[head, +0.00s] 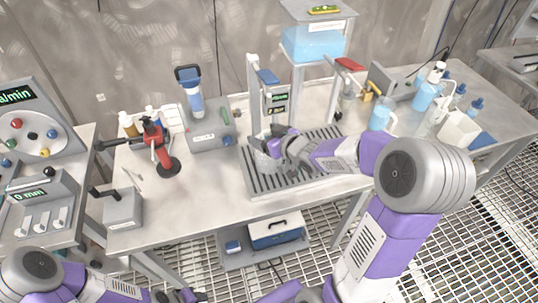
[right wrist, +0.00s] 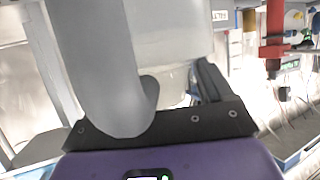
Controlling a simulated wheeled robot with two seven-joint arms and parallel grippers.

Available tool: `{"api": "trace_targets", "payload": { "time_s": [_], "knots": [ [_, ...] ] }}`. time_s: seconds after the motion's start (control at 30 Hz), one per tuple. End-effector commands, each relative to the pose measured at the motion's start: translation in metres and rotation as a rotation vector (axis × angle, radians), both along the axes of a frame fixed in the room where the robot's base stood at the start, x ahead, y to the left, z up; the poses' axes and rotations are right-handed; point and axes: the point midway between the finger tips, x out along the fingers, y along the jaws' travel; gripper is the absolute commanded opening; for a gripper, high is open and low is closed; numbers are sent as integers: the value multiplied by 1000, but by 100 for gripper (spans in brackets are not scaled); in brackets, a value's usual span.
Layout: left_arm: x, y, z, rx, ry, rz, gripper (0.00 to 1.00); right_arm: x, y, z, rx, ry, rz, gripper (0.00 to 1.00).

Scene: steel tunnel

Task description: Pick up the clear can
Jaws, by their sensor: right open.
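The clear can (head: 262,160) stands on the slatted drain tray (head: 262,184) on the steel bench, mostly behind my right gripper. My right gripper (head: 275,146) reaches in from the right at the can, with its jaws open. In the right wrist view, the pale can (right wrist: 178,40) fills the space between and beyond the fingers, a large grey finger on the left and a dark one on the right. I cannot tell whether the fingers touch it. My left arm is low at the bottom left, and its gripper (head: 175,296) is cut by the bottom edge.
An upright dispenser post (head: 255,90) stands just behind the tray. A blue-liquid tank (head: 315,45) is behind it. Bottles and a blue beaker (head: 381,115) stand to the right.

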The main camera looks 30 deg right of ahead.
Motion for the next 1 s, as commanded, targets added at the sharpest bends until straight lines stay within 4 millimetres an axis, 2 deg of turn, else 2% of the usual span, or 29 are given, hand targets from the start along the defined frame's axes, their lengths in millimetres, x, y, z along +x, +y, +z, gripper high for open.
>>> {"api": "trace_targets", "payload": {
  "time_s": [0.2, 0.73, 1.0],
  "knots": [
    [0, 0, 0, 0, 0, 0, 43, 1, 0, 1, 0, -1, 0, 80],
    [0, 0, 0, 0, 0, 0, 43, 0, 0, 0, 1, 0, 0, 0],
    [0, 0, 1, 0, 0, 0, 43, 1, 0, 2, 0, -2, -1, 0]
  ]
}}
